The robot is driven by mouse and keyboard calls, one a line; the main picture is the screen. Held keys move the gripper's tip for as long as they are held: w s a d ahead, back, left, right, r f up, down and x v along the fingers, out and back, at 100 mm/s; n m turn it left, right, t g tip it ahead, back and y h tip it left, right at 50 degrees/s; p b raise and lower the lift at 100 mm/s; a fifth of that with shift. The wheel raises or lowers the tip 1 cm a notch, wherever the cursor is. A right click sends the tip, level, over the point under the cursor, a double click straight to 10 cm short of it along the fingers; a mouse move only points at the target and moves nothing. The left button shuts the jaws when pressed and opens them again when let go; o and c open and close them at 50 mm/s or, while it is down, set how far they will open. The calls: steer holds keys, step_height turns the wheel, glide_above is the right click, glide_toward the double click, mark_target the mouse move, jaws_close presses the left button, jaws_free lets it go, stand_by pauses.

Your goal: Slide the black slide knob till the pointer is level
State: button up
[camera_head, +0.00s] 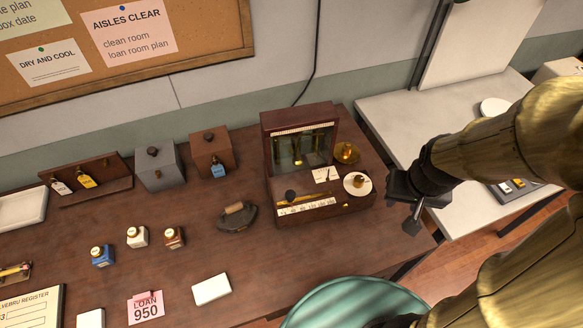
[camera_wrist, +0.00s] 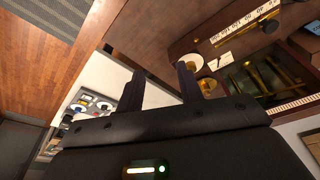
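A dark wooden balance case (camera_head: 350,201) with a glass-fronted back stands on the brown table. Its black slide knob (camera_head: 290,195) sits toward the left of a brass bar above a white scale strip (camera_head: 306,209). The knob also shows as a dark round shape at the upper right of the wrist view (camera_wrist: 269,27). A small white card with a dark mark, perhaps the pointer (camera_head: 325,175), lies behind the bar; its level is too small to tell. My gripper (camera_head: 405,208) is right of the case, apart from the knob. Its fingers are apart and empty in the wrist view (camera_wrist: 160,70).
A white pan with a brass weight (camera_head: 357,184) and a brass dish (camera_head: 346,152) are at the case's right side. A dark iron (camera_head: 237,216) stands left of it. Small bottles (camera_head: 137,236) and boxes (camera_head: 160,166) are farther left. A pale side table (camera_head: 400,120) adjoins the right.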

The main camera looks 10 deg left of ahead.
steer(key=shift+o, duration=1.2)
steer(key=w+a+f+n+g+p, duration=0.1)
steer(key=w+a+n+p, duration=0.2)
steer(key=w+a+n, duration=0.6)
steer(key=s+a+f+n+p, duration=0.1)
steer(key=a+f, duration=0.1)
steer(key=a, duration=0.6)
steer(key=s+a+f+n+g+p, duration=0.1)
steer(key=a+f+n+p, duration=0.1)
steer(key=a, duration=0.6)
steer(key=shift+a+f+g, duration=0.3)
steer(key=shift+a+f, duration=0.05)
steer(key=shift+f, duration=0.45)
